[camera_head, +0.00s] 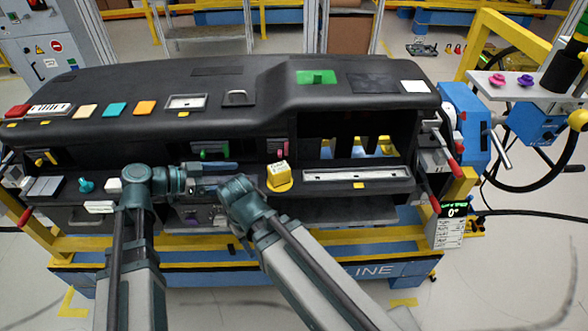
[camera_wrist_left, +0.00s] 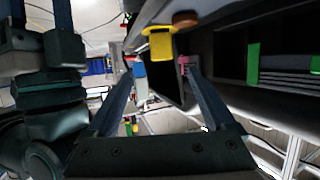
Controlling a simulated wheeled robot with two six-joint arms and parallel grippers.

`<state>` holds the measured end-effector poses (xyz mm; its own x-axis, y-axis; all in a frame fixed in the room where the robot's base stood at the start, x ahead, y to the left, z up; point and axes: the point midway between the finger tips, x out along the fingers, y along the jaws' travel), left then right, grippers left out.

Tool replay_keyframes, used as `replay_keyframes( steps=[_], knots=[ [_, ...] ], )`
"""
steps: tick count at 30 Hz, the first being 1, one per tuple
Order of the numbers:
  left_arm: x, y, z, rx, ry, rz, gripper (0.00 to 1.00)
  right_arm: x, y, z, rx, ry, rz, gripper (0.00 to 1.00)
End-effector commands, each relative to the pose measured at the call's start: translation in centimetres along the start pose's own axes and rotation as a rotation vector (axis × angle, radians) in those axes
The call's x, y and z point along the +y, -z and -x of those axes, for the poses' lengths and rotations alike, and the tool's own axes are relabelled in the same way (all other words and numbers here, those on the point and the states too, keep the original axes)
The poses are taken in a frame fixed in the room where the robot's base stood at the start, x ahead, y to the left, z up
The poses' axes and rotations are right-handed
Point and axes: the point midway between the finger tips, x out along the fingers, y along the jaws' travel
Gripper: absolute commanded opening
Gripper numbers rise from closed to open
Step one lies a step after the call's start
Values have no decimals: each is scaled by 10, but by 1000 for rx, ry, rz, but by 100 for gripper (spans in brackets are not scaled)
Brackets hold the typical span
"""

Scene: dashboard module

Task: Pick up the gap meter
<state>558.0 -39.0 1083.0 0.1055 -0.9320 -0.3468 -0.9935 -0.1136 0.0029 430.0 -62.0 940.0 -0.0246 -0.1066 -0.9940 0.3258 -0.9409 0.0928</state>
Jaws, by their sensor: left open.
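In the left wrist view a yellow piece (camera_wrist_left: 160,42), probably the same device, shows beyond the fingertips. My left gripper (camera_head: 226,173) is left of it, pointing right, apart from it. Its two fingers (camera_wrist_left: 164,66) are spread with nothing held between them. My right arm's wrist crosses in front of the left gripper and partly hides it. The right gripper's fingers cannot be made out clearly.
The black dashboard (camera_head: 215,70) spans the view, with an open bay (camera_head: 360,135) at right. A grey slotted strip (camera_head: 357,175) lies right of the yellow device. My two wrists are very close together.

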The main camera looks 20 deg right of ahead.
Motion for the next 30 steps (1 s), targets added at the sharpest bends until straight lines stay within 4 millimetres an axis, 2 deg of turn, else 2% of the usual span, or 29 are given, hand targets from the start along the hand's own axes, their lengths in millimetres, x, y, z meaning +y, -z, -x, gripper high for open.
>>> replay_keyframes(
  steps=[7,15,21,30],
  knots=[
    [0,0,-6,3,-2,-5,88,0,0,-3,0,0,0,50],
    [0,-2,-56,2,-4,-5,88,-2,1,-22,0,0,0,50],
    [-1,0,-81,2,-2,-4,88,-3,2,-28,0,0,0,50],
    [-1,1,-88,2,0,-3,88,-3,2,-29,0,0,0,50]
  ],
)
